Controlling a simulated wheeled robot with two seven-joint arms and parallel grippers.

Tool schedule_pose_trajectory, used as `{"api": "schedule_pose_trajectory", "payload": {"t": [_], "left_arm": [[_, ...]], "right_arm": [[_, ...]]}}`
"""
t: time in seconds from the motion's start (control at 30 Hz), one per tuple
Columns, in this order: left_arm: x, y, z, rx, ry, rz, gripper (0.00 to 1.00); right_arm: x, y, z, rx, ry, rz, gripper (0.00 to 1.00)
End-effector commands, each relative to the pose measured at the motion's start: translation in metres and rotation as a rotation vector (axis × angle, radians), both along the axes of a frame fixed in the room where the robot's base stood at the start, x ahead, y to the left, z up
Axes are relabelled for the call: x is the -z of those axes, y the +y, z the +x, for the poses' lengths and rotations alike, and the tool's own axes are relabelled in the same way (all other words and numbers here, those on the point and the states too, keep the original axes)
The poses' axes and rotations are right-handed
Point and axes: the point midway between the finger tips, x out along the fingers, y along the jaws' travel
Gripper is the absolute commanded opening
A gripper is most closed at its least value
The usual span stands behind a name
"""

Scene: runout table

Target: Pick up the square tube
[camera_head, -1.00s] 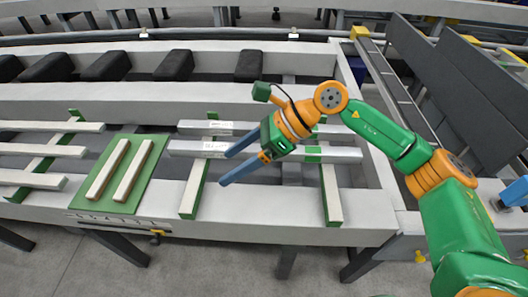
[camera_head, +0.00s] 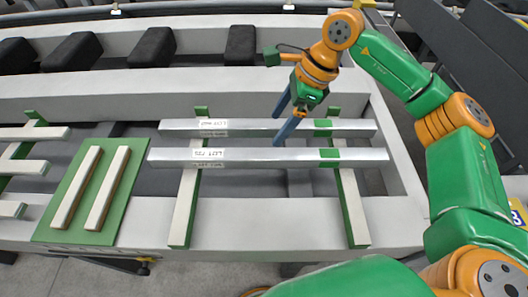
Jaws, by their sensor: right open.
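Two long silver square tubes lie side by side on two supports, each with a white label and a green band. The rear tube (camera_head: 250,128) and the front tube (camera_head: 250,158) run left to right with a narrow gap between them. My right gripper (camera_head: 280,127) is open, with its two blue fingers pointing down over the rear tube. One fingertip shows at that tube's far side and the other overlaps its near side; I cannot tell the height or whether they touch. My left gripper is not in view.
The left support (camera_head: 184,208) and right support (camera_head: 352,210) are pale strips with green edges. A green board (camera_head: 123,215) with two pale strips lies at left. More pale bars reach in from the left edge. Black blocks (camera_head: 155,55) stand in the rear trough.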

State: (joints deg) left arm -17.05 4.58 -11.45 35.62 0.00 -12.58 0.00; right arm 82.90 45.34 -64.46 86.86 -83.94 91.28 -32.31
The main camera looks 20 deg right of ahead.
Motion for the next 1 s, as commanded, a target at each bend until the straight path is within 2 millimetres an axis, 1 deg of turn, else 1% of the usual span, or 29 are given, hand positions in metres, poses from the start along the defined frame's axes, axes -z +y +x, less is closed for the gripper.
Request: {"api": "schedule_pose_trajectory", "payload": {"t": [0.03, 0.1, 0.2, 0.3, 0.37, 0.47, 0.63, 0.7, 0.77, 0.83, 0.97, 1.0], "left_arm": [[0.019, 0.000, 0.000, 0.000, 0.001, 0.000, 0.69], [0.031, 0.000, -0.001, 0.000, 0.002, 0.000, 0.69], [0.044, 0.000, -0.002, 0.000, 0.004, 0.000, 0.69], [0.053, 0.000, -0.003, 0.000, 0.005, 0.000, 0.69], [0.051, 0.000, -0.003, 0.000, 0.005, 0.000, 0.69], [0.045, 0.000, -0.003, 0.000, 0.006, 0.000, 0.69], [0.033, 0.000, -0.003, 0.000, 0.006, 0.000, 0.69], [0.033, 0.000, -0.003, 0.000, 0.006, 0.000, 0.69], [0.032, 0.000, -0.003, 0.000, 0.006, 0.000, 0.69], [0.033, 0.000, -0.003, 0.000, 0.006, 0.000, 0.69], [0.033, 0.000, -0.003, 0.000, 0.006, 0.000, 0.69], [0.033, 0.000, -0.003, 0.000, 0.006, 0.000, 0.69]], "right_arm": [[0.018, 0.000, 0.000, 0.000, 0.000, 0.000, 0.85], [0.030, 0.000, 0.000, 0.000, 0.000, 0.001, 0.85], [0.044, 0.000, 0.000, 0.000, 0.000, 0.001, 0.85], [0.053, 0.000, 0.000, 0.000, 0.000, 0.001, 0.85], [0.056, 0.002, 0.000, -0.001, 0.002, 0.001, 0.85], [0.065, 0.006, 0.000, -0.002, 0.004, 0.000, 0.85], [0.094, 0.014, 0.001, -0.002, 0.005, -0.001, 0.85], [0.107, 0.020, 0.003, -0.002, 0.003, 0.001, 0.85], [0.114, 0.022, 0.004, -0.001, 0.003, 0.001, 0.85], [0.117, 0.023, 0.005, -0.002, 0.001, 0.001, 0.85], [0.118, 0.023, 0.005, -0.001, 0.000, 0.001, 0.85], [0.117, 0.023, 0.005, -0.001, 0.000, 0.001, 0.82]]}}
